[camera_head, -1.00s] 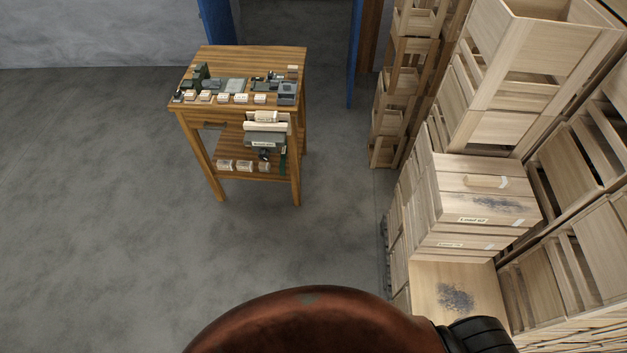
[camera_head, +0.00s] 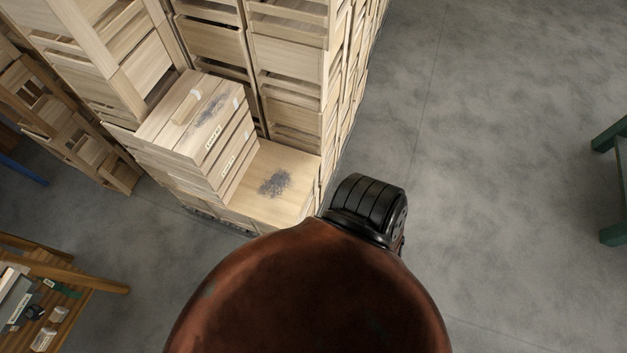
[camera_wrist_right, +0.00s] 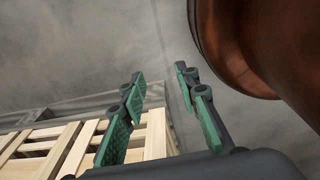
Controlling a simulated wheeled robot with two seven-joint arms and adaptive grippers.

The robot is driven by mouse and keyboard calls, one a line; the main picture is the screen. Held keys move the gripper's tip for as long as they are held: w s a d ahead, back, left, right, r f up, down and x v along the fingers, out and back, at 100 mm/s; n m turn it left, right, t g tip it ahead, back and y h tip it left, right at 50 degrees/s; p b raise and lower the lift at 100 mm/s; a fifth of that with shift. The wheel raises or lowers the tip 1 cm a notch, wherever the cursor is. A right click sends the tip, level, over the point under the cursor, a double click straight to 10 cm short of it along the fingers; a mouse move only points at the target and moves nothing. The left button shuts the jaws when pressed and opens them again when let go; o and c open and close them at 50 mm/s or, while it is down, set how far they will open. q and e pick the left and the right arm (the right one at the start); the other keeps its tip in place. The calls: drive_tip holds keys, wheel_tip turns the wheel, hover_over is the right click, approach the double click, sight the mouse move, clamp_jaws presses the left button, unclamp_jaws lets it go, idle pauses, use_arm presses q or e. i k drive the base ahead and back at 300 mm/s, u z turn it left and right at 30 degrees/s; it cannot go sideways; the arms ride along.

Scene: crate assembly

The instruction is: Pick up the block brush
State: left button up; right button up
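A pale wooden block (camera_head: 187,106), which looks like the block brush with a light bristle edge, lies on top of a closed wooden crate (camera_head: 165,140) in the head view. A dark dusty patch (camera_head: 210,108) is beside it on the crate lid. My right gripper (camera_wrist_right: 162,88) shows in the right wrist view, with its green-padded fingers apart and nothing between them. Slatted wood shows below and left of it there. The block does not show in the wrist view. My left gripper is not in view.
A lower crate top (camera_head: 300,165) with another dark dusty patch sits right of the crate. Tall crate stacks (camera_head: 290,60) stand behind. A wooden table (camera_head: 85,272) is at the lower left, a green frame (camera_head: 612,236) at the far right. Grey floor (camera_head: 480,150) is clear on the right.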

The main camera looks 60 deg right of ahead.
sight(57, 315)
drive_tip(key=u, duration=0.8)
